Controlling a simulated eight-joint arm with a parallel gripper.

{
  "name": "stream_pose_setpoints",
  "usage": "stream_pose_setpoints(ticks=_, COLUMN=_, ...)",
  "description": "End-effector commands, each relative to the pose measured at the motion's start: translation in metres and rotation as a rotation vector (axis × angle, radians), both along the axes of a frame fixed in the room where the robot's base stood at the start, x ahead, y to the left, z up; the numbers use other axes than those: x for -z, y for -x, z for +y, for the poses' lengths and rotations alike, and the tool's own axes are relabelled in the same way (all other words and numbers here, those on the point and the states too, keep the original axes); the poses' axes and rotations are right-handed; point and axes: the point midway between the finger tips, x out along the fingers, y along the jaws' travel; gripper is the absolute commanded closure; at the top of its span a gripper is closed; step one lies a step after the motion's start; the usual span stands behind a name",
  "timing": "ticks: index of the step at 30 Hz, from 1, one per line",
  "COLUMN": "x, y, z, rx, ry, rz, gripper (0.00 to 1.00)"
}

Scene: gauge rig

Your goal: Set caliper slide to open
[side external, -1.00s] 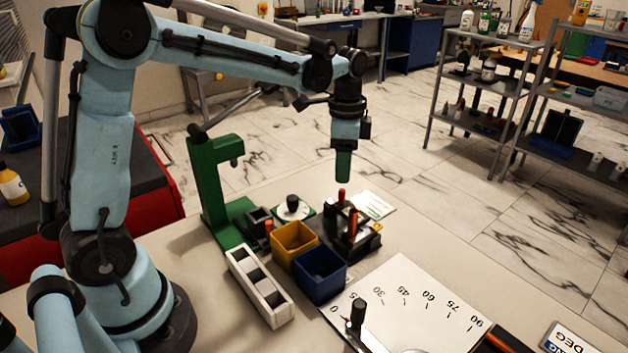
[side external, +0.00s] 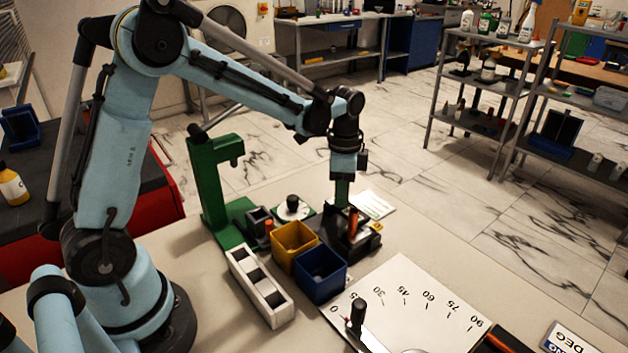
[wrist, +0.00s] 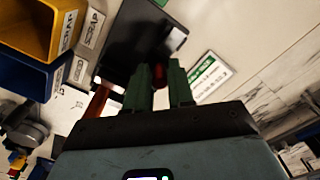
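A black fixture (side external: 367,243), which I take to be the caliper, stands on the table, with an orange upright handle (side external: 352,222) on it. It also shows as a black plate in the wrist view (wrist: 135,25). A red knob (wrist: 160,74) shows between my fingertips in the wrist view; in the side view my fingers hide it. My gripper (side external: 341,201) points straight down over the fixture. In the wrist view its green fingers (wrist: 158,80) are apart, one on each side of the knob, with gaps visible. Whether they touch it is hard to tell.
Yellow bin (side external: 293,247) and blue bin (side external: 320,275) stand close at the fixture's left. A white slotted block (side external: 259,285), a green press stand (side external: 212,195) and a round dial (side external: 292,208) are nearby. An angle plate (side external: 410,295) with a black knob lies in front.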

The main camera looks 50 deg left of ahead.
Motion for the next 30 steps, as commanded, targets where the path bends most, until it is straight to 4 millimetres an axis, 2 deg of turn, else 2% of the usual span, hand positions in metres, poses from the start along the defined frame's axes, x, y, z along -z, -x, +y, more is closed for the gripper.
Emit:
stream_pose_setpoints(ticks=1, x=0.000, y=0.000, z=0.000, rx=0.000, ry=0.000, rz=0.000, gripper=0.85)
stream_pose_setpoints(ticks=4, x=0.000, y=0.000, z=0.000, rx=0.000, ry=0.000, rz=0.000, gripper=1.00)
stream_pose_setpoints(ticks=14, x=0.000, y=0.000, z=0.001, rx=-0.001, ry=0.000, rz=0.000, gripper=1.00)
stream_pose_setpoints(ticks=21, x=0.000, y=0.000, z=0.029, rx=-0.004, ry=0.000, rz=0.001, gripper=1.00)
stream_pose_setpoints(ticks=29, x=0.000, y=0.000, z=0.033, rx=-0.003, ry=-0.005, rz=0.001, gripper=1.00)
stream_pose_setpoints(ticks=30, x=0.000, y=0.000, z=0.033, rx=-0.003, ry=-0.006, rz=0.000, gripper=0.79)
